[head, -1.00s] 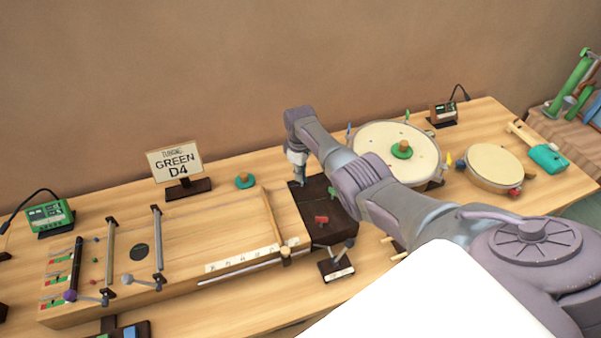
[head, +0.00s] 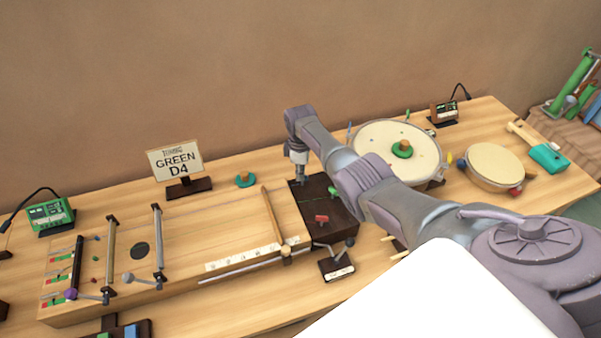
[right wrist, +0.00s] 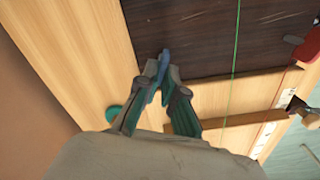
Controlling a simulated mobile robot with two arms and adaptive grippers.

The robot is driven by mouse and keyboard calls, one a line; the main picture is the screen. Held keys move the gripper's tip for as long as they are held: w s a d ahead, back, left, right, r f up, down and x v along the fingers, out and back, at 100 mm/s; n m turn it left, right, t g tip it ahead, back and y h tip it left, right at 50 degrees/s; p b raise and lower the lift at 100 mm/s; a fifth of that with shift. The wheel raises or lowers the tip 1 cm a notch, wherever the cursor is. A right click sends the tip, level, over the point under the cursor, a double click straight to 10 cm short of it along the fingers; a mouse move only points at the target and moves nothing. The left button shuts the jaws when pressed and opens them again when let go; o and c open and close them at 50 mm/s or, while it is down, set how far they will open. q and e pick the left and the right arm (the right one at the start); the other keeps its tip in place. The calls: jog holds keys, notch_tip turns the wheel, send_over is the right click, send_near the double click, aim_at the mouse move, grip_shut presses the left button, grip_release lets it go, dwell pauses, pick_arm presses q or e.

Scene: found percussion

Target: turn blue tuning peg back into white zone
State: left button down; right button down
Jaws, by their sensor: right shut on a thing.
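The blue tuning peg (right wrist: 165,59) stands at the edge of the dark headstock in the right wrist view, between my right fingertips. My right gripper (right wrist: 162,72) is shut on it. In the head view my right gripper (head: 299,179) reaches down to the back left corner of the dark headstock (head: 337,226); the blue peg is hidden there. A green peg (head: 333,192) and a red peg (head: 321,218) sit on the same block. I cannot make out a white zone around the blue peg. My left gripper is out of view.
A sign reading "GREEN D4" (head: 175,161) stands behind the wooden soundboard (head: 205,234). A green tuner (head: 50,215) is at left. A round drum (head: 380,140) and a smaller drum (head: 495,165) are at right. A slanted wooden bar (head: 272,214) lies near the headstock.

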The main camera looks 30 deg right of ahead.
jog(key=c, duration=1.3)
grip_release()
notch_tip(320, 180, up, 12)
